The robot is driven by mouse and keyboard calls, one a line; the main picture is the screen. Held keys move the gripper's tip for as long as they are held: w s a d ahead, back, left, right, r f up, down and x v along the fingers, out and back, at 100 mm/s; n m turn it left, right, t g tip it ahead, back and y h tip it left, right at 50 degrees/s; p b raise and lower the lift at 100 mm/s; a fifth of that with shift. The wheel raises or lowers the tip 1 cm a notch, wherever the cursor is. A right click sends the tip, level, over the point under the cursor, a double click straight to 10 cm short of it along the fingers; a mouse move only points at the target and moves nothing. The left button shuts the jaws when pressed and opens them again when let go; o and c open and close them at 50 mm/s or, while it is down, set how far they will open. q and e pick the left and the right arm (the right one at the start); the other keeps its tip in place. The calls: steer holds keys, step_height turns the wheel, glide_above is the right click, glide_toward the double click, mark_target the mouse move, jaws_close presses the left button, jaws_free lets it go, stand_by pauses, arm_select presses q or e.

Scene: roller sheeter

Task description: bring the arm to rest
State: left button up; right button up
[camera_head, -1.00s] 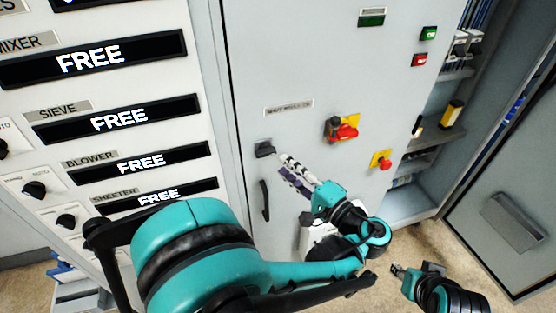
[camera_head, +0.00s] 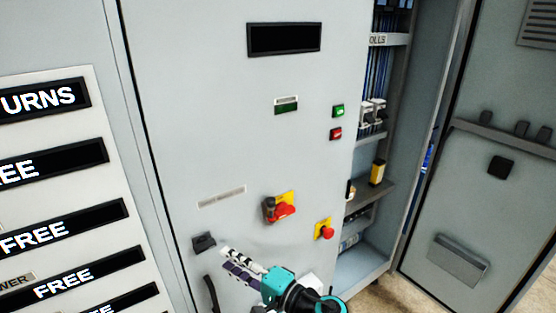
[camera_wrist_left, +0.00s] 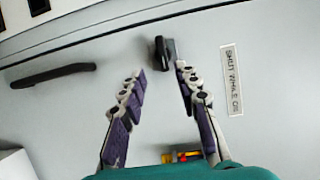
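My left gripper (camera_head: 243,266) is in front of the grey cabinet door (camera_head: 220,110), just right of and below a small black latch knob (camera_head: 203,243). In the left wrist view my left gripper (camera_wrist_left: 160,90) is open, its two purple-padded fingers apart with nothing between them. The latch knob (camera_wrist_left: 164,52) shows beyond the fingertips, apart from them as far as I can tell. My right gripper does not show now.
A red rotary switch on a yellow plate (camera_head: 280,207) and a red button on yellow (camera_head: 324,230) are on the door. A dark handle (camera_head: 211,294) is below the knob. An open bay with shelves (camera_head: 372,190) and another grey door (camera_head: 490,150) are at the right.

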arm_select(q)
steer(key=s+a+f+g+h, duration=0.3)
steer(key=a+f+h, duration=0.3)
steer(key=a+f, duration=0.15)
steer(key=s+d+f+n+t+h, duration=0.1)
steer(key=s+d+f+n+h, duration=0.2)
steer(key=s+n+h, duration=0.3)
steer(key=shift+s+d+t+h, duration=0.3)
steer(key=shift+s+d+h, duration=0.55)
steer(key=shift+h, duration=0.95)
steer(key=shift+o, duration=0.2)
steer(key=shift+s+a, duration=0.1)
steer(key=shift+a, duration=0.05)
